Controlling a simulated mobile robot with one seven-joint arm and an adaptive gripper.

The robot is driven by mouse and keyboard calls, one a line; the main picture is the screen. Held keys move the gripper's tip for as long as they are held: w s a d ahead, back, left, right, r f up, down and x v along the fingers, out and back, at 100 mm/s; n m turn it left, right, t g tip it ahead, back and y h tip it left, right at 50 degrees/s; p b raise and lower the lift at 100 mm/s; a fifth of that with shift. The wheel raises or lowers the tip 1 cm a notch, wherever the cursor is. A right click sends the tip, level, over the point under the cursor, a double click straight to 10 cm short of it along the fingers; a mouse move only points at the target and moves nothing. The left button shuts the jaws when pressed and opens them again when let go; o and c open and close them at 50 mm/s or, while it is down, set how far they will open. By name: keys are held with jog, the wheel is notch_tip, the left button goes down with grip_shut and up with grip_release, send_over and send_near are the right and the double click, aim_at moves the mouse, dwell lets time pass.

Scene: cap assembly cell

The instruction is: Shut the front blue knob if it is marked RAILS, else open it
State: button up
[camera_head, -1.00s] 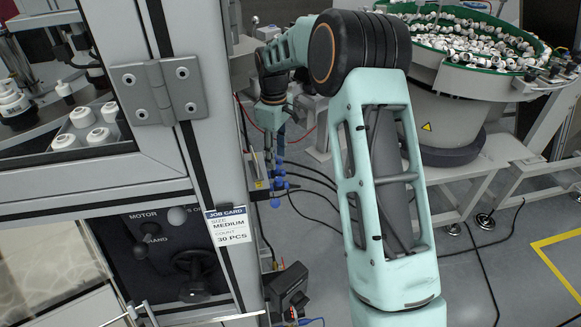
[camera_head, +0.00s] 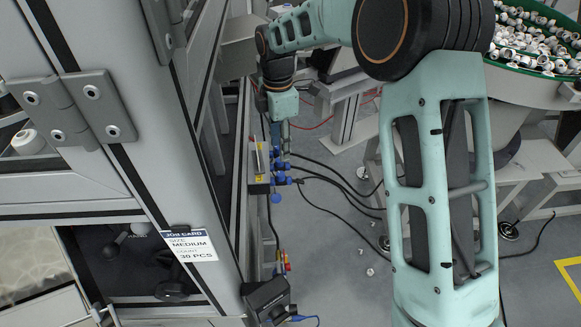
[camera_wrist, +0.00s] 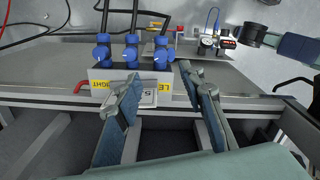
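A manifold with three blue knobs stands on the side of the machine. In the head view the knobs (camera_head: 281,166) are bunched below my gripper (camera_head: 280,140). In the wrist view they form a row: left knob (camera_wrist: 102,52), middle knob (camera_wrist: 131,50) and right knob (camera_wrist: 161,52).
The grey cabinet (camera_head: 110,190) with a job card (camera_head: 188,245) stands close on the left. A black box (camera_head: 268,298) is at its lower corner. Dark hoses rise from the knobs. Cables lie on the floor. A bowl feeder (camera_head: 535,40) is at the upper right.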

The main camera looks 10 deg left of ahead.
aim_at(281, 173)
notch_tip(281, 173, down, 10)
jog(key=shift+f+b, duration=0.15)
jog(key=shift+b, duration=0.2)
jog(key=shift+c, duration=0.4)
grip_shut()
